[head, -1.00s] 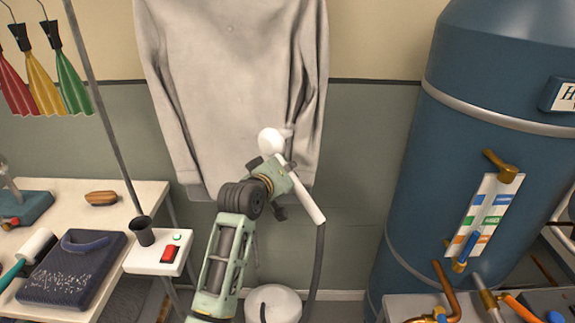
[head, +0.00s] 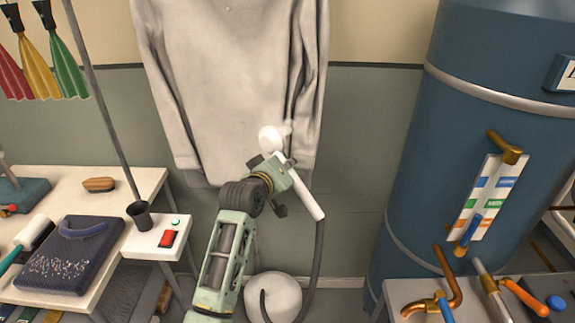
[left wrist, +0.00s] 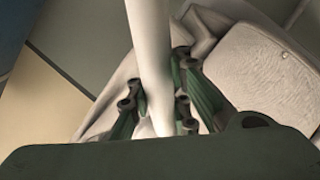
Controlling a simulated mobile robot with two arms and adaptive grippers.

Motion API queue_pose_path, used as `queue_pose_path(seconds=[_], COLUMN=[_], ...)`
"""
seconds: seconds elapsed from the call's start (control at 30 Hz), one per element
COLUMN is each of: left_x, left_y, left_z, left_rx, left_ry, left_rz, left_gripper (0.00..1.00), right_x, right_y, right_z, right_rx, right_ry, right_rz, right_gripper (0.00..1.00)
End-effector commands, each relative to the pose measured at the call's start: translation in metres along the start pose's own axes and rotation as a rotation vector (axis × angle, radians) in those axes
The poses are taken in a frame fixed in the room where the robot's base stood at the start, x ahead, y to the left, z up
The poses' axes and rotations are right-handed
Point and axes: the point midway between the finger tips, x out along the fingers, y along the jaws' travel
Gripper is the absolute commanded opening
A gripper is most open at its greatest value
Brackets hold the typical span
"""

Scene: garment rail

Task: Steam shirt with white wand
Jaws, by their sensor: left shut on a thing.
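The grey shirt (head: 232,75) hangs against the wall in the head view, its top cut off by the frame. The white wand (head: 308,195) has a round white head and a dark hose running down from its lower end. My left gripper (head: 280,168) is shut on the wand, with the wand's head in front of the shirt's lower right part. I cannot tell whether the head touches the cloth. In the left wrist view the wand (left wrist: 148,50) passes between the gripper's fingers (left wrist: 155,98), with wrinkled pale cloth behind. My right gripper is not in view.
A white steamer base (head: 273,298) stands on the floor below. At left are a table with a dark pad (head: 70,258), a brush (head: 98,185) and a switch box (head: 157,240). A blue tank (head: 460,140) and a bench with pipes stand at right.

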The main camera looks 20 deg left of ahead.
Motion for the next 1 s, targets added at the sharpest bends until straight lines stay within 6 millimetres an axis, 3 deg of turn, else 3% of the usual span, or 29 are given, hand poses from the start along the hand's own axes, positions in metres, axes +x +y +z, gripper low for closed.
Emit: queue_pose_path(seconds=[0.27,1.0], left_x=[-0.003,-0.079], left_y=[0.003,0.008], left_z=[-0.001,0.035], left_rx=[0.000,-0.001], left_ry=[0.003,0.002], left_rz=[0.003,0.002], left_gripper=[0.00,0.00], right_x=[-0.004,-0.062], right_y=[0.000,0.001], right_z=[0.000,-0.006], right_rx=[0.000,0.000], right_ry=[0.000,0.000], right_rz=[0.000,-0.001], right_gripper=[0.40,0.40])
